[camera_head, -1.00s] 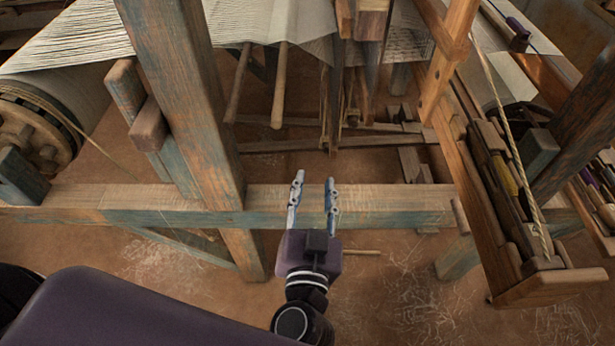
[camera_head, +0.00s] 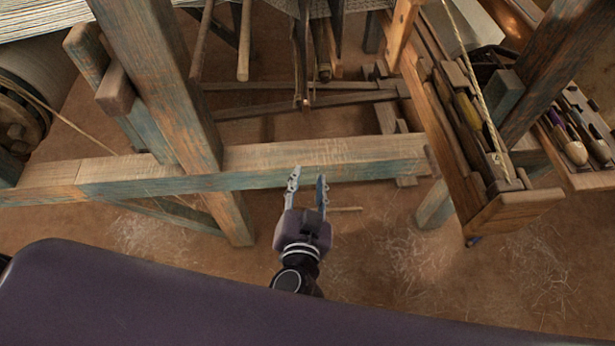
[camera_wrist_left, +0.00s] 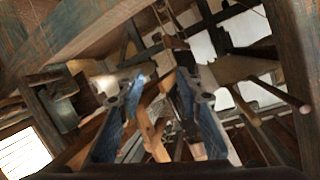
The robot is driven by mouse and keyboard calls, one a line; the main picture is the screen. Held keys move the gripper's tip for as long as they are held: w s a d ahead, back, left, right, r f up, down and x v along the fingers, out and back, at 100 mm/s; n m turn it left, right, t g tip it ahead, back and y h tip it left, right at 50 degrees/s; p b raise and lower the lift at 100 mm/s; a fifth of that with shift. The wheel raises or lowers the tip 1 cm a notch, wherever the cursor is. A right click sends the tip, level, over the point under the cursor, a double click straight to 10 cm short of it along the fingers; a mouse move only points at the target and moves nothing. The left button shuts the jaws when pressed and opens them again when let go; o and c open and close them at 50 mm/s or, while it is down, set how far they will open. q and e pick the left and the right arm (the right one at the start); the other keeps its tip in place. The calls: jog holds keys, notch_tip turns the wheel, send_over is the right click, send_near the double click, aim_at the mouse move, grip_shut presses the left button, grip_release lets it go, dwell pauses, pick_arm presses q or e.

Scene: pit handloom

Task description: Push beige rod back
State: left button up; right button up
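I cannot tell which is the task's rod. My left gripper (camera_head: 307,178) is open and empty, its fingertips at the beam's near face in the head view. In the left wrist view the fingers (camera_wrist_left: 161,85) stand apart, with a rod (camera_wrist_left: 280,94) to their right. My right gripper is out of view.
The blue-brown loom beam (camera_head: 330,154) crosses in front of me, with a thick post (camera_head: 165,85) at left. A wooden tray (camera_head: 475,150) with several shuttles hangs at right.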

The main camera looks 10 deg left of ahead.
pick_arm(q)
jog(key=n+t+y+p, duration=0.3)
jog(key=n+p, duration=0.1)
jog(key=n, duration=0.5)
send_near(243, 67)
jog(key=w, duration=0.2)
jog(key=w+a+f, duration=0.1)
jog(key=shift+w, duration=0.3)
jog(key=shift+w+a+r+p, duration=0.15)
jog(key=shift+w+r+p, duration=0.1)
jog(key=shift+p, duration=0.1)
jog(key=p+x, duration=0.2)
jog(key=x, duration=0.4)
jog(key=shift+w+a+f+p, duration=0.1)
jog(key=shift+f+p, duration=0.05)
jog(key=shift+p, duration=0.2)
jog(key=shift+w+a, duration=0.1)
jog(key=shift+w, duration=0.35)
jog(key=shift+f, duration=0.1)
grip_shut()
